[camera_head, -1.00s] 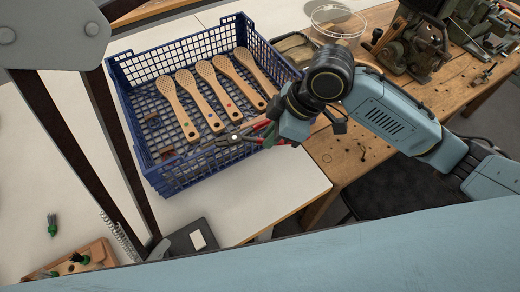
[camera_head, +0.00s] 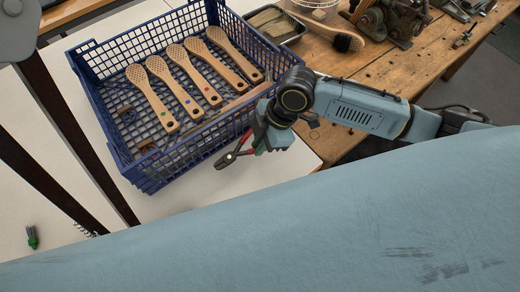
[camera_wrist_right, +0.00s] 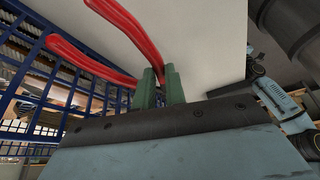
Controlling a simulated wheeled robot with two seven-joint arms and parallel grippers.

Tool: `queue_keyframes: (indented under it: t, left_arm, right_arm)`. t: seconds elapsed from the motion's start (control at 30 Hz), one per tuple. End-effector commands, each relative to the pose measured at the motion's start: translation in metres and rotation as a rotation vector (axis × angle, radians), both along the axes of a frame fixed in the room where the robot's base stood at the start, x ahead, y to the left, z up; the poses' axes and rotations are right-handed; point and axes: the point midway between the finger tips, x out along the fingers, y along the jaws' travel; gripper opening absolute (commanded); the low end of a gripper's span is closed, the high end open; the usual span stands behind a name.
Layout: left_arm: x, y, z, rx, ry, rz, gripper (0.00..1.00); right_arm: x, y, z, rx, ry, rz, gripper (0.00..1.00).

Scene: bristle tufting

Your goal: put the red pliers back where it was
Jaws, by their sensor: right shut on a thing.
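The red pliers (camera_head: 246,141) are in my right gripper (camera_head: 263,143), in the head view just outside the front right wall of the blue crate (camera_head: 185,158). Their dark jaws point down and left, over the white tabletop. In the right wrist view two red handles (camera_wrist_right: 122,27) run up and left from the green fingertips (camera_wrist_right: 160,88), which are shut on the pliers. The pliers' jaws are out of that view. The crate's mesh also shows there at the left (camera_wrist_right: 62,100). My left gripper is not in view.
Several wooden brushes (camera_head: 195,85) lie in the crate. A wooden bench (camera_head: 345,140) with a dark machine (camera_head: 385,20), a tray (camera_head: 275,25) and a dark brush (camera_head: 345,41) stands behind right. Dark posts (camera_head: 75,150) rise at left. White tabletop (camera_head: 190,200) is clear before the crate.

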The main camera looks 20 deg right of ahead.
Motion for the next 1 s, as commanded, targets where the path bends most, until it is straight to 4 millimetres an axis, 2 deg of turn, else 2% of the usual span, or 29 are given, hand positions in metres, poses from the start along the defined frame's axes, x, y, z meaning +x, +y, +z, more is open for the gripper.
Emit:
queue_keyframes:
  t: [0.3,0.63,0.67,0.8,1.0]
  left_arm:
    - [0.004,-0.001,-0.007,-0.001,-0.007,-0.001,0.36]
    - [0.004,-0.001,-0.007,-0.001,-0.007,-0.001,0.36]
    - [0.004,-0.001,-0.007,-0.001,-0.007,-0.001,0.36]
    - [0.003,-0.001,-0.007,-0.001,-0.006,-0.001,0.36]
    - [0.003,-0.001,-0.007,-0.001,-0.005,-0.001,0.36]
  right_arm:
    - [-0.001,0.000,-0.038,0.001,0.001,0.000,0.00]
    - [0.000,0.000,-0.040,0.001,-0.001,0.000,0.00]
    - [0.000,0.000,-0.040,0.000,0.000,0.000,0.14]
    - [0.000,0.000,-0.040,0.000,0.000,0.000,0.32]
    - [0.000,0.000,-0.040,0.000,0.000,0.000,0.34]
